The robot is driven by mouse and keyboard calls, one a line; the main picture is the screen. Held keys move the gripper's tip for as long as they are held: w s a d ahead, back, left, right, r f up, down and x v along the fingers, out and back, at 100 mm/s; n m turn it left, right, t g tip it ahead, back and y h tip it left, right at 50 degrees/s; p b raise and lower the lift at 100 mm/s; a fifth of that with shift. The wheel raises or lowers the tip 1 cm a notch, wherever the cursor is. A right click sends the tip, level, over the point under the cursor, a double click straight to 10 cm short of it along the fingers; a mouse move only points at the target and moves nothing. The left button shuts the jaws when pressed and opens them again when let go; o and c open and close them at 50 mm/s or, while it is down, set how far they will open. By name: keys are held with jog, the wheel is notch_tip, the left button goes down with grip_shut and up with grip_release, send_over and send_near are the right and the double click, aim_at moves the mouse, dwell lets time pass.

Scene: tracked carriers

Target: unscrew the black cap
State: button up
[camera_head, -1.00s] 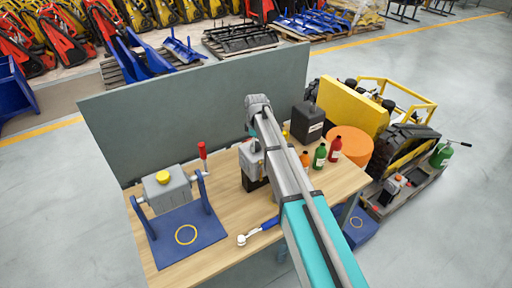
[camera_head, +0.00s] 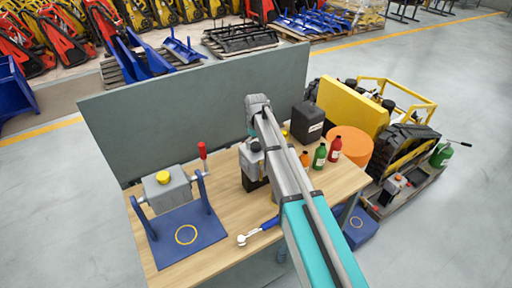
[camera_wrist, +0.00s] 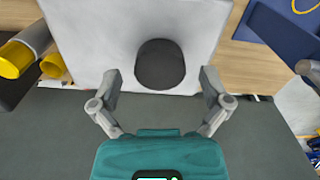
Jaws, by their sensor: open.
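The black cap (camera_wrist: 160,65) is a round dark cap on top of a pale grey container (camera_wrist: 90,40) in the wrist view. My gripper (camera_wrist: 161,80) is open, with one finger on each side of the cap and visible gaps between fingers and cap. The fingertips sit slightly toward the lower side of the cap in the picture. The height between fingertips and cap is hard to tell. In the head view the grey container (camera_head: 249,162) stands on the wooden bench (camera_head: 228,200), and my arm partly covers that area.
A grey panel (camera_head: 200,105) stands behind the bench. To the left is a blue stand (camera_head: 188,236) with a yellow-capped grey box (camera_head: 168,192) and red-handled lever. A blue-handled tool (camera_head: 262,228) lies in front. Green (camera_head: 320,157) and red (camera_head: 335,150) bottles and a dark canister (camera_head: 307,122) stand right.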

jog(key=shift+m, duration=1.7)
jog(key=shift+c, duration=0.2)
jog(key=c, duration=1)
jog(key=shift+o, duration=0.2)
jog(key=shift+n, duration=0.3)
jog(key=n, duration=0.7)
jog(key=shift+n, duration=1.2)
